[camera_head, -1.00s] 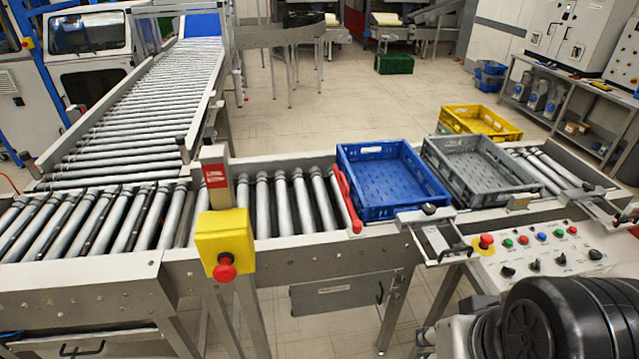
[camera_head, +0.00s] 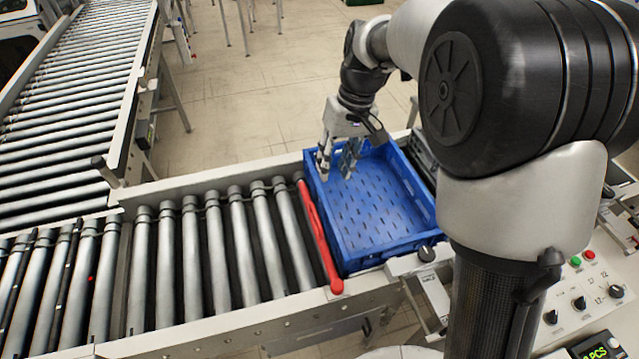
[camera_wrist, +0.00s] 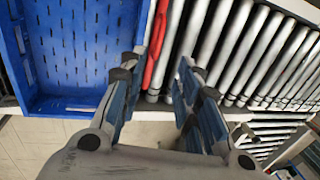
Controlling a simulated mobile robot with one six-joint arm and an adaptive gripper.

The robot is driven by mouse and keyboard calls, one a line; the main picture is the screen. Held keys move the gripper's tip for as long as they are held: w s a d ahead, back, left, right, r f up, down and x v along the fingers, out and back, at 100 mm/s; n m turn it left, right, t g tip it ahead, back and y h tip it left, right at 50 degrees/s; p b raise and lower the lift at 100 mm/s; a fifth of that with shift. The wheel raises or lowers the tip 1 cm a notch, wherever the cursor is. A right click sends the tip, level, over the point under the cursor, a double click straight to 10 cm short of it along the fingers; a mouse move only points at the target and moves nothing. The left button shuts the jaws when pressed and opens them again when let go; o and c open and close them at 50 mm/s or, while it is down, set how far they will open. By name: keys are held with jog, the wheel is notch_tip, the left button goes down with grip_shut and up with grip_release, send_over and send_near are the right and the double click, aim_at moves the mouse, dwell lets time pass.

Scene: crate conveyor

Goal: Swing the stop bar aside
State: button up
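The red stop bar (camera_head: 318,232) lies across the rollers, close along the left side of the blue crate (camera_head: 385,250). A rounded red end shows at the near rail. In the wrist view the bar (camera_wrist: 157,45) appears between my spread fingers, beside the blue crate (camera_wrist: 70,50). My gripper (camera_head: 335,168) is open and empty. It points down over the far left corner of the crate, near the bar's far end. In the wrist view my gripper (camera_wrist: 160,66) shows a clear gap between its fingertips. I see no contact with the bar.
Bare rollers (camera_head: 205,255) run left of the bar. A grey crate (camera_head: 421,152) stands right of the blue one, mostly hidden by my arm. A control panel (camera_head: 585,290) is at the lower right. Another roller conveyor (camera_head: 75,110) runs at the left.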

aim_at(318, 219)
jog(key=a+f+b, duration=0.1)
jog(key=f, duration=0.4)
jog(key=a+f+b, duration=0.1)
jog(key=f, duration=0.5)
jog(key=s+a+f+b, duration=0.1)
jog(key=f, duration=0.4)
jog(key=shift+s+a+f, duration=0.1)
jog(key=shift+a+f, duration=0.05)
jog(key=shift+f, duration=0.25)
jog(key=shift+c, duration=0.2)
grip_shut()
